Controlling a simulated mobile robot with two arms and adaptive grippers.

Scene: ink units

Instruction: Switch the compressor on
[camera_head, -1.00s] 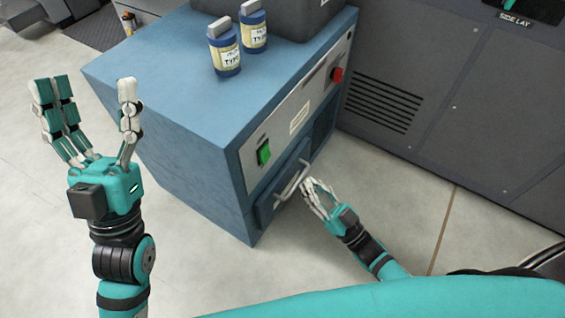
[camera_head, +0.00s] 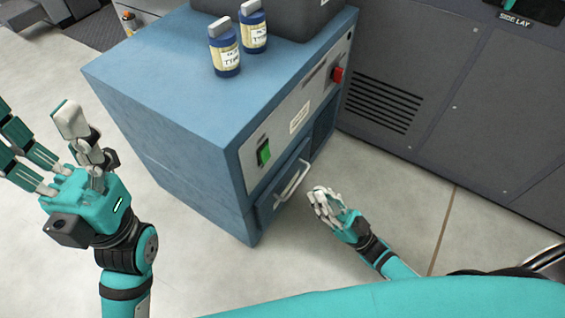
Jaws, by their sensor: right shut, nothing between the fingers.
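The compressor is a blue cabinet (camera_head: 170,110) with a grey control panel on its right-facing side. A green rocker switch (camera_head: 264,152) sits low on the panel and a round red button (camera_head: 337,74) sits at its far end. A drawer handle (camera_head: 293,182) is below the green switch. My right gripper (camera_head: 322,196) is shut and empty, just right of the handle and apart from it. My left gripper (camera_head: 45,125) is open and empty, in the air left of the cabinet. Which way the switch is set I cannot tell.
Two blue labelled bottles (camera_head: 224,50) stand on the cabinet top near a dark box (camera_head: 290,15). A large grey machine (camera_head: 450,90) with a vent stands behind at the right. The pale floor (camera_head: 400,190) between cabinet and machine is clear.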

